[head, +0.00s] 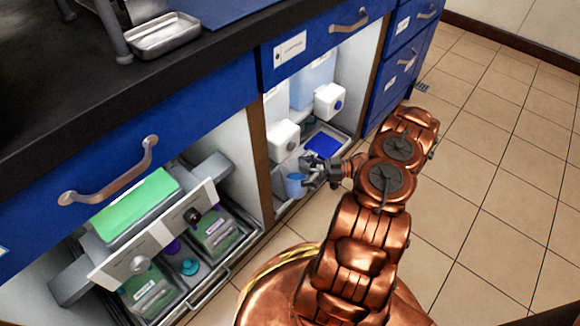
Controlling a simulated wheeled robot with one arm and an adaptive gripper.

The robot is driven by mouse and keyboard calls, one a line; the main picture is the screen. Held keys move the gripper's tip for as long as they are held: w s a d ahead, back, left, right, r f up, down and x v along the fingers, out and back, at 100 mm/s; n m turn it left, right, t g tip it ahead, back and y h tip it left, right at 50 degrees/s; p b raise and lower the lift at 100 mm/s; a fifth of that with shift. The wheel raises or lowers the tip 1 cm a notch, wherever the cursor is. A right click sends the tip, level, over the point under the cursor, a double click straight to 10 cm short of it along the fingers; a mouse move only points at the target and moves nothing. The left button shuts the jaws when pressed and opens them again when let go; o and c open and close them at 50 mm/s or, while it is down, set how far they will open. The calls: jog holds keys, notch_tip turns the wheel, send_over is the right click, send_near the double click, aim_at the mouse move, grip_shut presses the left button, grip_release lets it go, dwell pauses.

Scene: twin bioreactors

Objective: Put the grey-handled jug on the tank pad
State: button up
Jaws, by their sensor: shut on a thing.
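A small light-blue jug (295,185) is at the front of the open right cabinet bay, low down. My gripper (314,174) reaches in from the right and is shut at the jug's right side. The jug's handle is mostly hidden by the fingers, so I cannot make out its grey colour. A dark-blue square pad (324,144) lies in a shallow tray behind and right of the jug, apart from it. I cannot tell whether the jug touches the cabinet floor.
White box units (283,140) and (330,100) jut out above the tray, before a pale-blue tank (312,84). A brown divider (262,160) stands left of the jug. An open rack (150,240) with green-labelled containers fills the left bay. The tiled floor at right is clear.

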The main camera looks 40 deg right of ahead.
aim_at(291, 163)
jog(key=shift+w+a+b, duration=0.15)
jog(key=shift+w+b, duration=0.1)
jog(key=shift+w, duration=0.65)
jog(key=shift+w+a+b, duration=0.15)
jog(key=shift+w+b, duration=0.1)
jog(key=shift+w, duration=0.65)
jog(key=w, duration=0.1)
jog(key=w+b, duration=0.1)
jog(key=w+f+b, duration=0.1)
jog(key=shift+a, duration=0.25)
jog(key=shift+s+f, duration=0.1)
jog(key=shift+f, duration=0.2)
jog(key=shift+r, duration=0.1)
jog(key=o, duration=1.6)
